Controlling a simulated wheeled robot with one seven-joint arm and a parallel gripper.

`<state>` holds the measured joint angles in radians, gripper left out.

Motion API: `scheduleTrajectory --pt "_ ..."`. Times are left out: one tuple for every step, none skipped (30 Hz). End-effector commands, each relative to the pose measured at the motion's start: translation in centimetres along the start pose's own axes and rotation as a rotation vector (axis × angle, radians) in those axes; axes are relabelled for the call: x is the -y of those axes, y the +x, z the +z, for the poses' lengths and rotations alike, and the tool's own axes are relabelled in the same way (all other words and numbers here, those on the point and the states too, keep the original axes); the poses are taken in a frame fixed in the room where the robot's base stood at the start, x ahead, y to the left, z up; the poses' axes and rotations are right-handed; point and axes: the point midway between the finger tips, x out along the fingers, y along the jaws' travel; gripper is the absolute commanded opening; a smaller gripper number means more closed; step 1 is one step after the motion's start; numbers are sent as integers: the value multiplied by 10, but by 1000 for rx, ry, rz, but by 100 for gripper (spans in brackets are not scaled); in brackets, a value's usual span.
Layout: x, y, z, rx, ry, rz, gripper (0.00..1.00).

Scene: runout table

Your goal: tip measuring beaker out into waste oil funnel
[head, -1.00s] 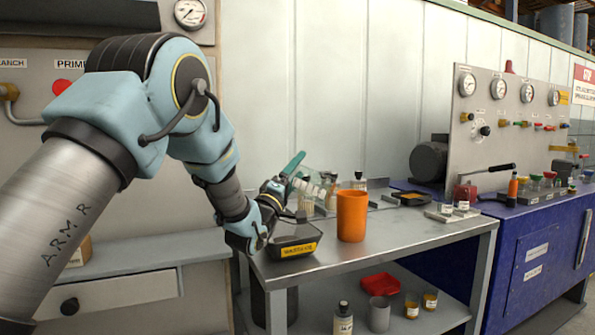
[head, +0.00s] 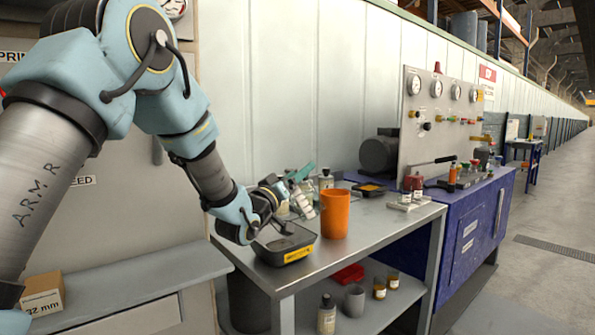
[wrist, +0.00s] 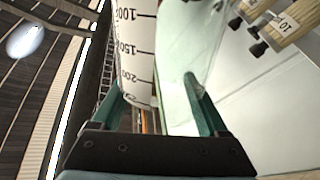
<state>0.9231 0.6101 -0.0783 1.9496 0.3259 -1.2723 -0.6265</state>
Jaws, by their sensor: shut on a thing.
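In the head view the beaker looks tilted, beside the arm's end and above the back of the waste oil funnel. Its lip and contents cannot be made out. The waste oil funnel (head: 299,254), a black square-rimmed tray with a yellow label, sits at the left front of the grey table (head: 372,232), below my wrist. Part of its opening shows. No stream of liquid is visible.
An orange cup (head: 335,217) stands just right of the funnel. Several small bottles (head: 326,180) stand behind the beaker. The table's front right is clear. A red bin (head: 347,275) is on the lower shelf.

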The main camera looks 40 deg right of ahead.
Motion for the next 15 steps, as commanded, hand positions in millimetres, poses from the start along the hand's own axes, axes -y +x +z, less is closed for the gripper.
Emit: scheduleTrajectory --pt "-2 2 -4 12 20 0 0" --pt "-3 2 -4 20 34 0 0" --pt "-4 2 -5 33 56 1 0" --pt "-4 2 -5 43 73 1 0" --pt "-5 3 -5 55 91 1 0" --pt "-5 3 -4 69 115 1 0" --pt "-5 3 -4 80 133 1 0" --pt "-5 3 -4 90 151 1 0" --pt "-6 4 -4 103 174 2 0" --pt "-7 4 -4 114 192 3 0" --pt "-7 4 -4 124 212 3 0" --pt "-7 4 -4 138 234 3 0" --pt "-8 4 -4 148 253 3 0" --pt "-8 4 -4 158 270 2 0" --pt "-8 4 -4 172 294 3 0"
